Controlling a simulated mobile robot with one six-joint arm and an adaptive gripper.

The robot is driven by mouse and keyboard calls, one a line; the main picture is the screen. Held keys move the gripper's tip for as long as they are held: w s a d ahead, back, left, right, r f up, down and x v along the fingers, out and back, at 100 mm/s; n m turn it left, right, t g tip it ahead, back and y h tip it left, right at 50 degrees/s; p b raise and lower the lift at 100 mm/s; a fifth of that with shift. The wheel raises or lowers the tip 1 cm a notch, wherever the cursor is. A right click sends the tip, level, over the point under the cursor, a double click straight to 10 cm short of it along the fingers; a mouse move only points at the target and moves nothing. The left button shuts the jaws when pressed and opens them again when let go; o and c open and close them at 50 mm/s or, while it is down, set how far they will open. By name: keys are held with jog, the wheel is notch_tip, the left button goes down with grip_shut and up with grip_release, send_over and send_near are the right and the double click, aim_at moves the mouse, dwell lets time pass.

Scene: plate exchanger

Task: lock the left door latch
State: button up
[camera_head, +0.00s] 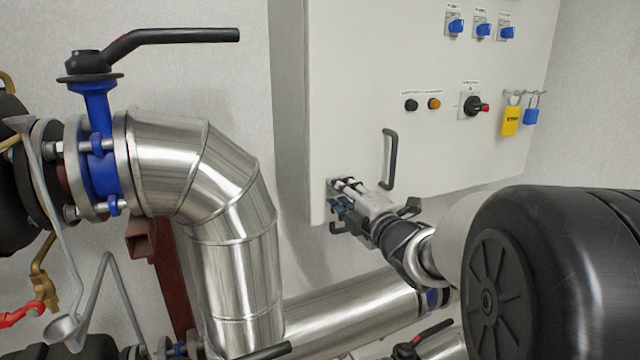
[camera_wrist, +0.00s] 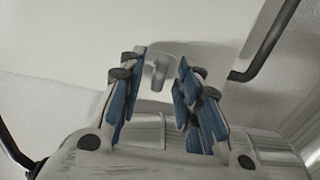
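The white cabinet door (camera_head: 350,80) fills the upper middle of the head view. In the wrist view, a small grey metal latch (camera_wrist: 160,72) sits on the cabinet's pale face. My gripper (camera_head: 340,200) is at the lower left corner of the cabinet and covers the latch in the head view. In the wrist view, my gripper's blue-padded fingers (camera_wrist: 158,78) are open, one on each side of the latch. A gap shows between the latch and each finger; I cannot tell how deep the latch lies between them.
A large shiny pipe (camera_head: 235,200) bends down at left and runs below. A blue valve with a black lever (camera_head: 170,37) is upper left. Padlocks (camera_head: 511,118) hang at right.

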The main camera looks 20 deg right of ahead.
jog(key=shift+w, duration=0.2)
jog(key=shift+s, duration=0.1)
jog(key=shift+c, duration=0.2)
grip_shut()
